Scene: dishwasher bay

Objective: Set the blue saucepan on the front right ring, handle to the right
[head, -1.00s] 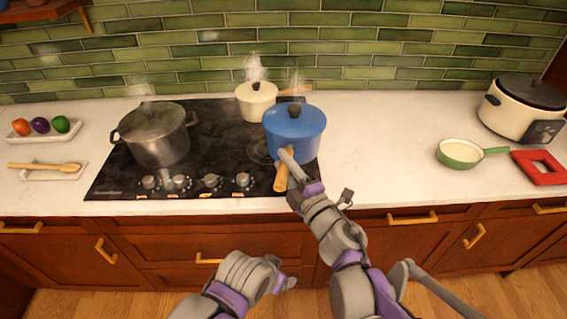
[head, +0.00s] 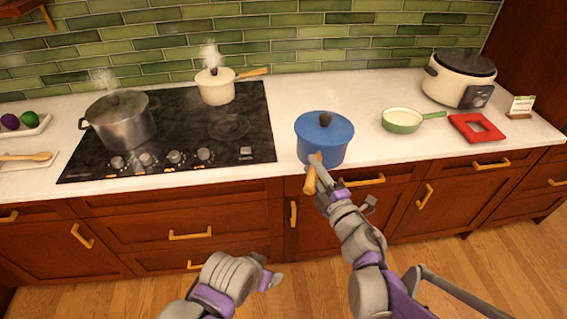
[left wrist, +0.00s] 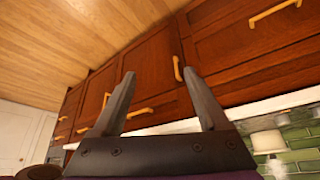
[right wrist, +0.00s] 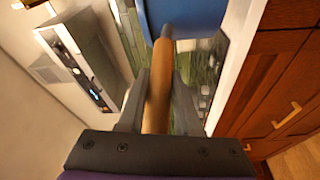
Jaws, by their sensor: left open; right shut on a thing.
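The blue saucepan (head: 325,138) has a blue lid with a dark knob and is over the counter's front edge, right of the hob (head: 185,150). Its wooden handle (right wrist: 160,85) points towards me. My right gripper (head: 318,181) is shut on this handle, with a finger on each side in the right wrist view. I cannot tell whether the pan touches the counter. The front right ring (head: 228,125) is bare. My left gripper (left wrist: 165,88) is open and empty in front of the cabinets; it also shows in the head view (head: 273,279).
A steaming cream pan (head: 216,90) stands at the hob's back right, and a steel pot (head: 120,125) at its left. Right of the saucepan are a green pan (head: 402,122), a red trivet (head: 477,128) and a cream cooker (head: 455,85).

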